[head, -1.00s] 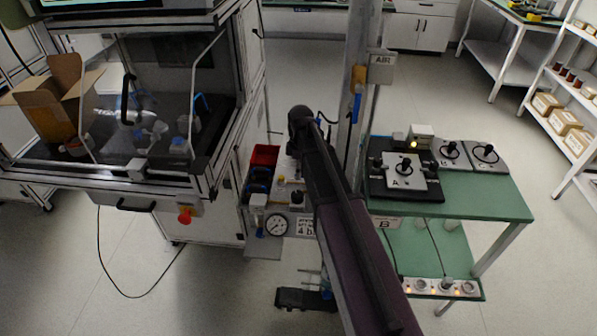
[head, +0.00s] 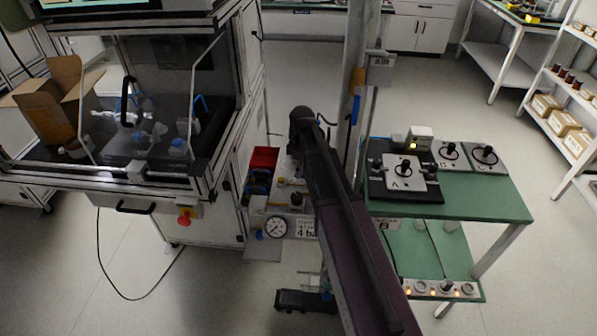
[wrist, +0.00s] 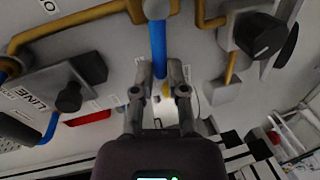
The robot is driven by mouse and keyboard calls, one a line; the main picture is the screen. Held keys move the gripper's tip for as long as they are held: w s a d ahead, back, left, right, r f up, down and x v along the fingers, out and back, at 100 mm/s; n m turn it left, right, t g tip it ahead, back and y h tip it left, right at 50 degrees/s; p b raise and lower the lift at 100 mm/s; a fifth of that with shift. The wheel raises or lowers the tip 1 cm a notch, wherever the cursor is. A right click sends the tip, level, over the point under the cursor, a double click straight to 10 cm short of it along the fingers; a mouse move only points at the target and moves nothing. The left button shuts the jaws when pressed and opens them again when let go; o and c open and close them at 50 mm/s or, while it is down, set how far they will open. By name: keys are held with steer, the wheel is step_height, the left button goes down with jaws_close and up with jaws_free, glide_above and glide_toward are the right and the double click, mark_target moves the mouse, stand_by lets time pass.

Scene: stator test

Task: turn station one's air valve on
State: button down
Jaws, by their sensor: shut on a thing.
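My gripper (wrist: 158,88) is shut on the lower end of a blue lever (wrist: 157,48) in the wrist view. My gripper cannot be made out in the head view. I cannot tell for certain whether that handle is the lever between my fingers.
In the wrist view a black knob (wrist: 68,98) is at the left and another (wrist: 262,36) at the right. The head view shows a pressure gauge (head: 276,228), a red bin (head: 264,158), a glazed cabinet at the left and a green bench (head: 490,206) at the right.

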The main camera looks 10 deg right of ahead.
steer(key=c, duration=0.7)
jaws_free()
steer(key=shift+a+r, duration=0.1)
steer(key=shift+r, duration=0.1)
